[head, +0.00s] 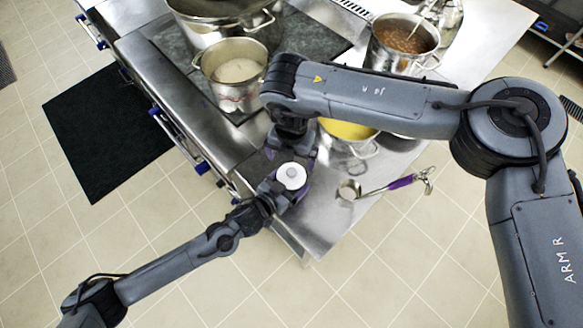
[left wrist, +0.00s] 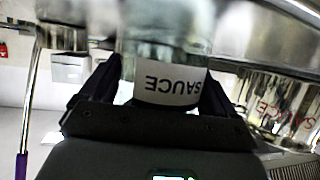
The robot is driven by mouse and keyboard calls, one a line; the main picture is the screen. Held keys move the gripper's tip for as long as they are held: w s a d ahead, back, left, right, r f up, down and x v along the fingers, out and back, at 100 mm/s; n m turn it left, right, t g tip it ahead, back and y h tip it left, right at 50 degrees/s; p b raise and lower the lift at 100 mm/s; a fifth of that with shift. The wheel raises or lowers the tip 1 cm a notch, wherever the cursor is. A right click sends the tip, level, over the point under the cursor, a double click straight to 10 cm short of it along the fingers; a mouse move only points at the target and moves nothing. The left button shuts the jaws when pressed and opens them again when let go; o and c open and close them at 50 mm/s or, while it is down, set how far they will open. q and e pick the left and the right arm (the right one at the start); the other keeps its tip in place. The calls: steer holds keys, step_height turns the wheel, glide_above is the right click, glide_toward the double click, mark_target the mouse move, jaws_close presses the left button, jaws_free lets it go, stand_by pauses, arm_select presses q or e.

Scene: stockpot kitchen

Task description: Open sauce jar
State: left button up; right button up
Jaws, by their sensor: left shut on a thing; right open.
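The sauce jar shows in the left wrist view as a clear vessel with a white SAUCE label (left wrist: 170,85), upside down in that picture. My left gripper (left wrist: 158,72) is shut on it, one dark finger on each side. In the head view the jar's round white lid (head: 291,174) faces up at the counter's front corner, and the lid appears to be on. My left gripper (head: 280,188) holds the jar from the front left. My right gripper (head: 292,148) is open and points down just behind the lid; its fingers are partly hidden, and contact with the lid cannot be made out.
A ladle with a purple handle (head: 400,182) lies on the steel counter (head: 322,220) right of the jar. A yellow-filled pot (head: 352,142) stands behind, partly under my right arm. A lettered pot (head: 228,94) and a brown-filled pot (head: 405,58) stand farther back. Floor is clear in front.

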mark_target(291, 171)
step_height(291, 171, down, 9)
steer(key=shift+n, duration=1.1)
steer(key=c, duration=0.9)
steer(key=shift+r, duration=0.3)
steer(key=shift+r, duration=0.8)
steer(key=shift+r, duration=0.1)
